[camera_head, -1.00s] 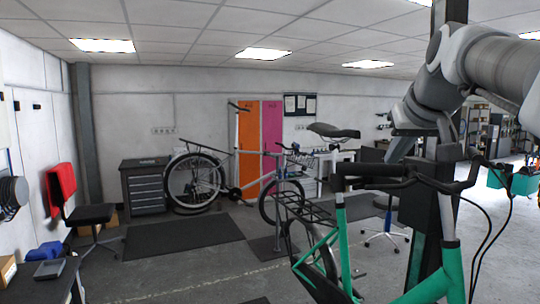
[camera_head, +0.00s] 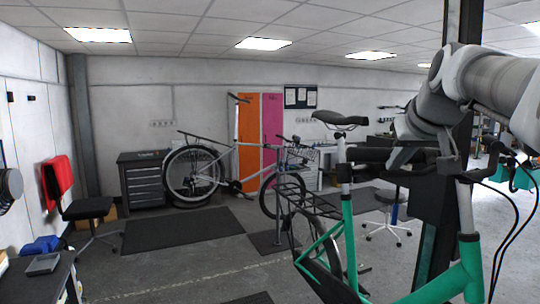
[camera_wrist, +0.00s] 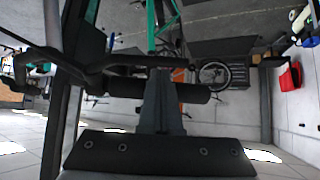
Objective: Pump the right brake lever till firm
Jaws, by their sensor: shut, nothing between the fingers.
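The green bike (camera_head: 348,235) stands in front of me, with its black handlebar across the right of the head view. The handlebar's black grip (camera_head: 372,155) shows there, and in the wrist view the grip (camera_wrist: 196,94) runs sideways. A slim dark brake lever (camera_wrist: 150,61) lies along the grip's far side in the wrist view. My gripper (camera_wrist: 162,76) is shut and empty. Its fingers cross in front of the grip, with their tips close to the lever. I cannot tell whether they touch it. In the head view the lever is hard to make out behind my gripper (camera_head: 400,158).
A dark post (camera_head: 433,210) stands right behind the handlebar. Black cables (camera_head: 512,235) hang at the right. The green bike's saddle (camera_head: 338,119) and rear rack (camera_head: 305,199) are to the left. A grey bike (camera_head: 232,160), lockers and a drawer cabinet (camera_head: 142,182) stand far back.

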